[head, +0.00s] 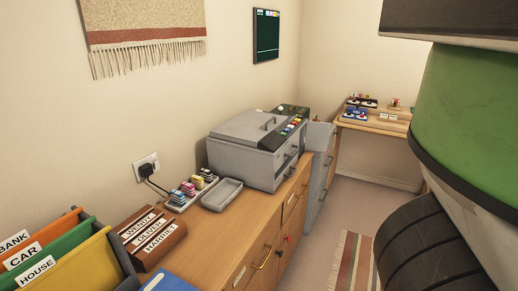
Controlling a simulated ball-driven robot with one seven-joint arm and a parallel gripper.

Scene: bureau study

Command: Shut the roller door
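I cannot make out a roller door in the head view. A grey metal cabinet (317,180) stands just beyond the wooden sideboard (238,262), partly hidden behind it, and I cannot tell whether it has a roller front. My gripper is not in view. Large green and black parts, probably of my own arm, fill the right side and hide what is behind them.
The sideboard carries a grey machine (258,147), a grey tray (222,195), a wooden name block (150,238) and upright folders (62,258). A wooden desk (375,122) stands at the back. A striped rug (350,262) lies on the otherwise clear floor.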

